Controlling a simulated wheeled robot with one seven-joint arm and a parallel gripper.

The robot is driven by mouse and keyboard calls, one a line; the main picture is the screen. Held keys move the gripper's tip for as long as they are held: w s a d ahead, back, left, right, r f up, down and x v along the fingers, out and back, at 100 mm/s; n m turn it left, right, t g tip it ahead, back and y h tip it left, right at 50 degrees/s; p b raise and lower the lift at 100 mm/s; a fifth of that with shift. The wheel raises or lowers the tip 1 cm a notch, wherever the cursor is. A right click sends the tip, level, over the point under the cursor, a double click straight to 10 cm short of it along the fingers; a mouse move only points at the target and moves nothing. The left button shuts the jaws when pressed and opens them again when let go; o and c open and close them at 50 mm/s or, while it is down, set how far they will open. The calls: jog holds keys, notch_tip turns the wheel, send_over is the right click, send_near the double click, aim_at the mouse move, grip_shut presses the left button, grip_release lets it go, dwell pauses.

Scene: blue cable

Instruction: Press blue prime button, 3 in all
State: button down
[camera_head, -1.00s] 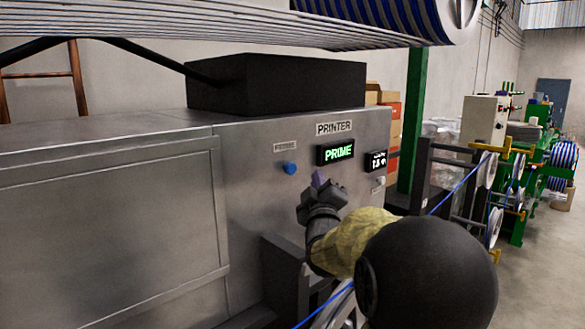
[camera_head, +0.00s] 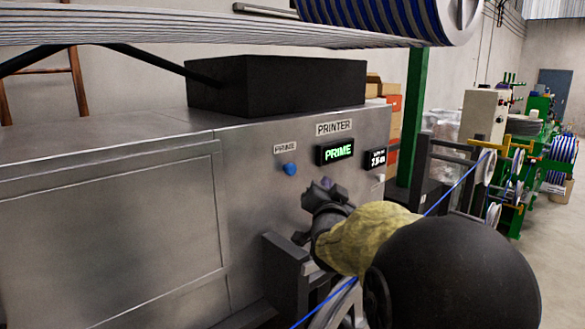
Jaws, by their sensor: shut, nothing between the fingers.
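The blue prime button (camera_head: 289,170) sticks out of the grey printer's front panel, under a small white label (camera_head: 285,147). A lit display (camera_head: 338,152) to its right reads PRIME in green. My gripper (camera_head: 321,184) is shut and empty. In the picture it is below and to the right of the blue button, below the display, and apart from the button. How far the fingertips are from the panel I cannot tell. My dark forearm and its yellowish cover hide part of the panel's lower right.
A smaller display (camera_head: 376,158) and a pale knob (camera_head: 379,178) sit right of the PRIME display. A dark bracket (camera_head: 288,272) and a blue cable (camera_head: 322,305) are below my gripper. A black box (camera_head: 275,84) stands on the printer. The panel left of the button is clear.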

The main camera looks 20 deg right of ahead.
aim_at(290, 169)
jog(key=shift+m, duration=0.4)
jog(key=w+a+p, duration=0.3)
jog(key=w, duration=0.5)
dwell(0.4)
jog(key=shift+w+f, duration=0.1)
jog(key=shift+w, duration=0.15)
dwell(1.6)
jog(key=shift+w+a, duration=0.15)
jog(key=shift+w, duration=0.1)
